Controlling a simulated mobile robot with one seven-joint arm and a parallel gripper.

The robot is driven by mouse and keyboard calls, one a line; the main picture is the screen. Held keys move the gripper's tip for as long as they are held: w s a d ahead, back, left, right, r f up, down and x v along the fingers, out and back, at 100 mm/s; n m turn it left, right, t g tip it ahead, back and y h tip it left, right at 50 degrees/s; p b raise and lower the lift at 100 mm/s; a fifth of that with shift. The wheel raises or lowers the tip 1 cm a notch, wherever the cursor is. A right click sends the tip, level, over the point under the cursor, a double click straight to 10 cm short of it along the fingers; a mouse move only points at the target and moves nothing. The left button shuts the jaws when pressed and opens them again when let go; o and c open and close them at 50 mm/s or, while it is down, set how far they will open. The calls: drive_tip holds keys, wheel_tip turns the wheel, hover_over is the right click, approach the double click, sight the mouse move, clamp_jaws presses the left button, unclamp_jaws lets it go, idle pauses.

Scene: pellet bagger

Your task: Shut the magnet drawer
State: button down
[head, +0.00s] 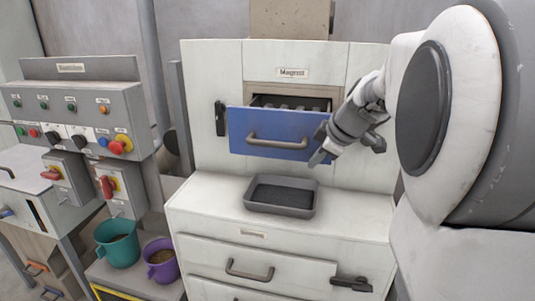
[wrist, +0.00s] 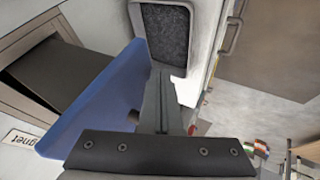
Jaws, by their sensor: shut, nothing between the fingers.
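The magnet drawer (head: 240,128) has a blue front with a grey bar handle (head: 277,142). It stands pulled out of its opening under the "Magnet" label (head: 293,73), with dark contents showing behind the front. My gripper (head: 318,160) is shut and empty at the lower right corner of the blue front. In the wrist view the shut fingers (wrist: 160,72) point along the blue drawer front (wrist: 105,95), close beside it. I cannot tell whether they touch it. The label (wrist: 25,140) lies at the lower left there.
A grey tray (head: 280,211) sits on the white ledge below the drawer. A black latch handle (head: 220,118) is left of the drawer. A control panel (head: 75,110), a teal bucket (head: 110,256) and a purple bucket (head: 156,277) stand at the left.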

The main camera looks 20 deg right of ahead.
drive_tip(key=w+d+p, duration=0.2)
drive_tip(key=w+d, duration=0.7)
drive_tip(key=w, duration=0.5)
drive_tip(key=shift+d, duration=0.3)
drive_tip(key=shift+w+r, duration=0.1)
drive_tip(key=shift+r, duration=0.1)
drive_tip(key=shift+a+f, duration=0.1)
drive_tip(key=shift+a, duration=0.05)
